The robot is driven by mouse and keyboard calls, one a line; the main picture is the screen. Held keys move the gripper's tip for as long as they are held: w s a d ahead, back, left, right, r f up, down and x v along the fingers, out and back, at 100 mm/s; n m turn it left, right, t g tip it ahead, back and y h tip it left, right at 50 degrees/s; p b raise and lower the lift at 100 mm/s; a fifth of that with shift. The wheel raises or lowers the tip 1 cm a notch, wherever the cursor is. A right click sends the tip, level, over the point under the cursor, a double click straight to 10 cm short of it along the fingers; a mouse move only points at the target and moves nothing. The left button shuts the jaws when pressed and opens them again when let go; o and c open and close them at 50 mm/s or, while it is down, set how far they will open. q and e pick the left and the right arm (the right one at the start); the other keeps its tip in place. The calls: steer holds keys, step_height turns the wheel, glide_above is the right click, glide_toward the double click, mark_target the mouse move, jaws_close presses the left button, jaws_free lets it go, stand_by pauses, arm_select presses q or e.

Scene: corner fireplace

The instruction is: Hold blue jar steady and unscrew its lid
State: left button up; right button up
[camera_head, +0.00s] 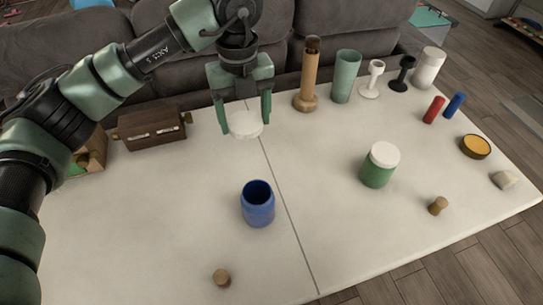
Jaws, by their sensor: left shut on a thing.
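The blue jar (259,210) stands upright on the white table, its dark open mouth facing up with no lid on it. My left gripper (245,122) is shut on a round white lid (246,126). It holds the lid above the table, behind the blue jar and apart from it. My right gripper is not in view, and nothing holds the jar.
A green jar with a white lid (379,166) stands right of the blue jar. Corks (221,278) (438,206) lie near the front. A brown box (152,128) is at the left. A wooden bottle (307,79) and green cup (346,77) stand at the back.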

arm_select(q)
steer(key=shift+w+f, duration=0.25)
steer(key=shift+f, duration=0.35)
steer(key=shift+w+f, duration=0.25)
steer(key=shift+f, duration=0.35)
steer(key=p, duration=0.1)
glide_above(251, 178)
step_height(251, 178, down, 13)
steer(key=shift+s+r, duration=0.1)
step_height(251, 178, down, 4)
steer(key=shift+f+p, duration=0.2)
steer(key=shift+p, duration=0.1)
steer(key=shift+f, duration=0.25)
steer(key=o, duration=1.5)
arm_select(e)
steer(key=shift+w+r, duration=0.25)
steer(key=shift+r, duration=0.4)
arm_select(q)
steer(key=shift+o, duration=0.2)
steer(key=shift+r, duration=0.3)
step_height(251, 178, up, 12)
steer(key=b, duration=0.1)
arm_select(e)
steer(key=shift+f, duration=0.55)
